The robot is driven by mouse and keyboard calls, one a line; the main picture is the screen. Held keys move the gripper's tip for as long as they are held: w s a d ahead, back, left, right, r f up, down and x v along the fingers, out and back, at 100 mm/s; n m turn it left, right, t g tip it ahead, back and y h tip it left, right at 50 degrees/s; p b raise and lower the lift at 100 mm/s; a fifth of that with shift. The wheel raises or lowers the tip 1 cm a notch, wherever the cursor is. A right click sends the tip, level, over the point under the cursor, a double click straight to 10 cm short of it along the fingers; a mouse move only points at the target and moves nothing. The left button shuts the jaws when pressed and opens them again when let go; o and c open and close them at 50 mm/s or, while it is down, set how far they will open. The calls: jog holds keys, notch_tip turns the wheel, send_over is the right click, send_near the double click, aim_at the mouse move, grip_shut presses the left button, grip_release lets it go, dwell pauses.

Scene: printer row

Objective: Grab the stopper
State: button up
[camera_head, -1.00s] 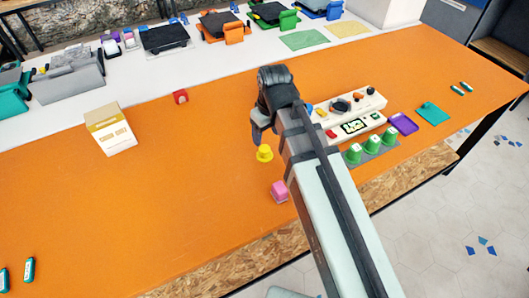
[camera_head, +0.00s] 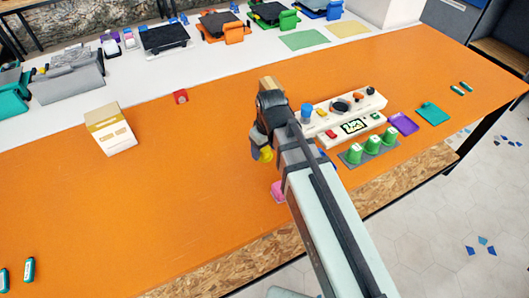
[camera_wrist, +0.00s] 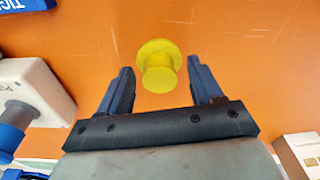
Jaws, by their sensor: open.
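The yellow stopper (camera_head: 266,155), a round knob with a wider flange, stands on the orange tabletop (camera_head: 190,200). In the wrist view the stopper (camera_wrist: 158,66) lies between the two dark blue fingertips of my gripper (camera_wrist: 160,68), which are apart with a gap on each side. Whether the fingers are level with it or still above it is hard to tell. In the head view my gripper (camera_head: 262,148) covers part of the stopper.
A pink block (camera_head: 278,190) stands close in front, partly behind my arm. To the right are a white panel with knobs (camera_head: 345,105), green cups (camera_head: 372,145) and a purple tray (camera_head: 404,123). A white and tan box (camera_head: 110,130) stands left. The table's left-middle is clear.

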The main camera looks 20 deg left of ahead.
jog(key=shift+f, duration=0.35)
jog(key=c, duration=1.1)
jog(key=shift+c, duration=0.2)
